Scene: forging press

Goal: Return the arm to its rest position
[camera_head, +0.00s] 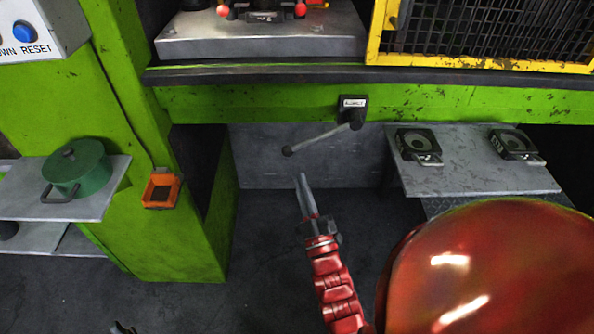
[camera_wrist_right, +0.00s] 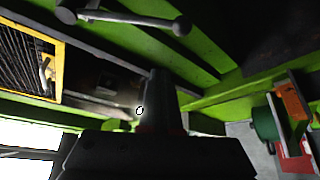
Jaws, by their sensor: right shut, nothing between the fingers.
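My right gripper (camera_head: 305,192) is at the middle of the head view, at the end of my red arm. Its fingers are shut together with nothing between them. It points up the picture, just below the lever (camera_head: 318,139) on the green press front, and looks apart from it. In the right wrist view my gripper (camera_wrist_right: 160,95) is dark, with the lever (camera_wrist_right: 125,17) above it. A small dark tip at the bottom left of the head view may be my left gripper (camera_head: 122,328); its fingers cannot be made out.
A shelf (camera_head: 470,180) with two dark blocks (camera_head: 418,145) (camera_head: 513,142) is right. A green pot (camera_head: 77,168) stands on the left shelf (camera_head: 25,190); an orange holder (camera_head: 161,189) is on the green post. A yellow mesh guard (camera_head: 480,60) is above. Floor below the lever is clear.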

